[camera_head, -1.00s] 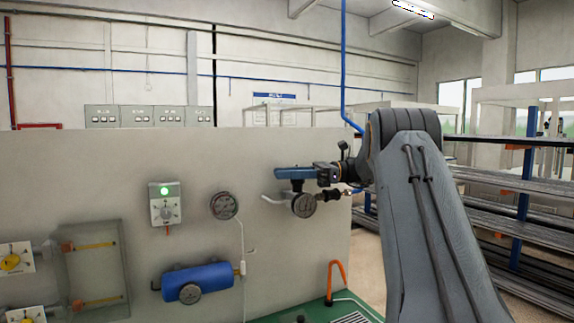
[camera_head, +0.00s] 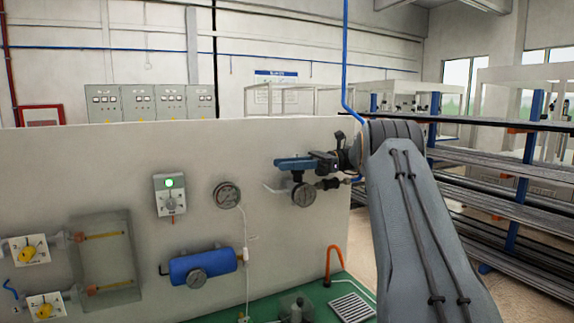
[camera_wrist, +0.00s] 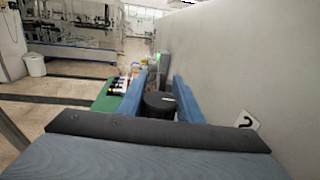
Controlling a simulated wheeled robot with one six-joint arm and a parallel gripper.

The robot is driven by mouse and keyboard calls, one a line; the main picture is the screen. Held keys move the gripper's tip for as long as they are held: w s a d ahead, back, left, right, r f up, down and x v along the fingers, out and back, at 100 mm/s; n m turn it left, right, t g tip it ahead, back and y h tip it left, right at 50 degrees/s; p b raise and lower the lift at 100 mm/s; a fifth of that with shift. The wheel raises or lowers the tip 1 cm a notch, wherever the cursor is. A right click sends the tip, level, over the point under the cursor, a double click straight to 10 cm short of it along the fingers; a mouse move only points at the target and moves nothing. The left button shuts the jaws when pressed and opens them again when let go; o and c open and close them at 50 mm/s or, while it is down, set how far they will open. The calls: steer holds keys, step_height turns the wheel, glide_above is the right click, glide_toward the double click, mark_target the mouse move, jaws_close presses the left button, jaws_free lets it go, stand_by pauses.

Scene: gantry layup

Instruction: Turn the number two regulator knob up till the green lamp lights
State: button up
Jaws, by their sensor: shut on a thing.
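My gripper (camera_head: 292,163) is at the upper right of the pale panel, its blue jaws just above a round gauge (camera_head: 303,195) with pipe fittings. In the wrist view, my gripper (camera_wrist: 160,88) is shut on a black round knob (camera_wrist: 160,104), one blue finger on each side. The knob bears a small white mark. A white tag with a "2" (camera_wrist: 246,122) is on the panel beside it. A white box with a lit green lamp (camera_head: 169,183) is on the panel to the left.
The pale panel (camera_head: 100,160) carries another gauge (camera_head: 227,195), a blue cylinder (camera_head: 203,267) and yellow-knobbed valves (camera_head: 28,253) at left. An orange hooked pipe (camera_head: 334,262) rises from the green base (camera_head: 265,308). Racks (camera_head: 490,200) stand at right.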

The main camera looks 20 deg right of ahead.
steer(key=o, duration=1)
steer(key=shift+r, duration=0.1)
steer(key=shift+o, duration=0.2)
steer(key=shift+w+f+m+t+b, duration=0.1)
steer(key=shift+f+m+t+b, duration=0.15)
steer(key=shift+t+b, duration=0.45)
